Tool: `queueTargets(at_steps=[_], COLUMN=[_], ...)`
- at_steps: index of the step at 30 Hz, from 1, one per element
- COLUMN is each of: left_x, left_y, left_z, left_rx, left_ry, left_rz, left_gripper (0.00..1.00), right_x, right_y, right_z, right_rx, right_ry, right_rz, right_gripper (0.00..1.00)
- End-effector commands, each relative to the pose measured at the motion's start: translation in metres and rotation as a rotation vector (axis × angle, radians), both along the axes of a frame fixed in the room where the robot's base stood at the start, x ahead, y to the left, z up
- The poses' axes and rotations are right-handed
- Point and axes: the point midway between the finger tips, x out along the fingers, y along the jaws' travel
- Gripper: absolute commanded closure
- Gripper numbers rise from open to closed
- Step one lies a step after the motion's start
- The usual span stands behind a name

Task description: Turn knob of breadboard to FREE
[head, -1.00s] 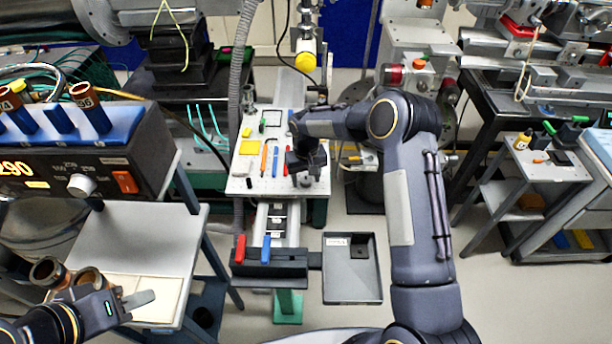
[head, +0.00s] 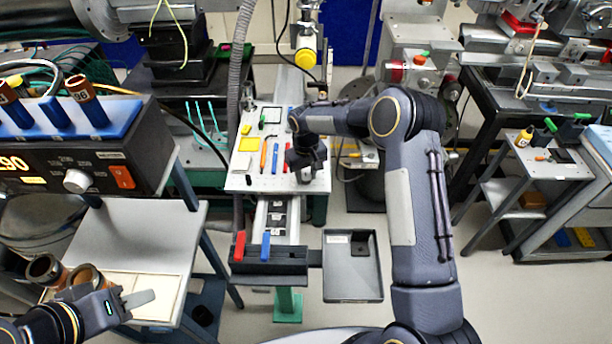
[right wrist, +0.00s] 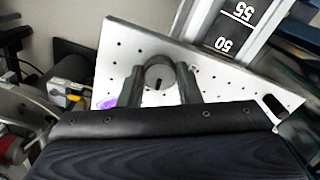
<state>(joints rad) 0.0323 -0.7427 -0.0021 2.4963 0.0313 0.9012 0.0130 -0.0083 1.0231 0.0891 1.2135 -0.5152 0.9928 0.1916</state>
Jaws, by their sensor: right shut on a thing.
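The white perforated breadboard (head: 240,183) stands mid-picture in the head view, with small tools on it. The round grey knob (right wrist: 158,72) shows on the breadboard (right wrist: 118,60) in the right wrist view, a dark mark on its face pointing toward the picture's bottom. My right gripper (right wrist: 160,84) has one finger on each side of the knob and is shut on it. In the head view my right gripper (head: 306,172) is over the board's near right corner and largely hides the knob. No FREE label is legible. My left gripper (head: 140,299) is at lower left, far from the board; its finger gap is unclear.
A rail with number plates (head: 277,215) runs below the breadboard, with a red and a blue handle near its end. A grey tray (head: 352,285) is to its right. A control box (head: 100,150) stands on the left. Open floor lies right of the tray.

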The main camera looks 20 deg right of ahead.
Motion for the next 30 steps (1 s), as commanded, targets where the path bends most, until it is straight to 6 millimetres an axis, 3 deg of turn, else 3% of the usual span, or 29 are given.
queueTargets(at_steps=[12,30], left_x=[0.000,0.000], left_y=[0.000,0.000], left_z=[-0.031,-0.048], left_rx=[0.000,0.000], left_ry=[0.000,0.000], left_rz=[0.000,0.000], left_gripper=[0.64,0.64], right_x=[0.000,0.001], right_y=[-0.001,-0.001], right_z=[-0.002,0.000], right_rx=[-0.001,0.001], right_ry=[-0.001,-0.002], right_rz=[0.374,0.943], right_gripper=[0.92,0.92])
